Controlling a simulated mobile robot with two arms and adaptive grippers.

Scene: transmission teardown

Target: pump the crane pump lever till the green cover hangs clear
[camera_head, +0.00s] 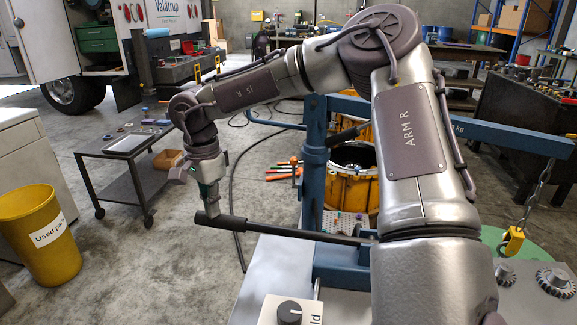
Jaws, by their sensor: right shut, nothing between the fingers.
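The blue crane (313,165) stands ahead of me, its boom (505,137) running to the right. A chain (537,190) hangs from the boom with a yellow hook (513,241) at its end. The green cover (548,258) shows as a pale green round edge around and behind the hook; my arm hides its left part, and I cannot tell whether it hangs free. The dark pump lever (290,231) sticks out to the left from the crane's base, nearly level. My right gripper (209,207) points down at the lever's outer end, shut and empty, apparently touching it. My left gripper is out of view.
A grey surface (262,272) with a knob box (290,312) and gears (556,282) lies in front. A yellow bin (40,235) and a wheeled cart (125,146) stand left. An orange drum (351,188) is behind the crane. The floor between the cart and crane is largely clear.

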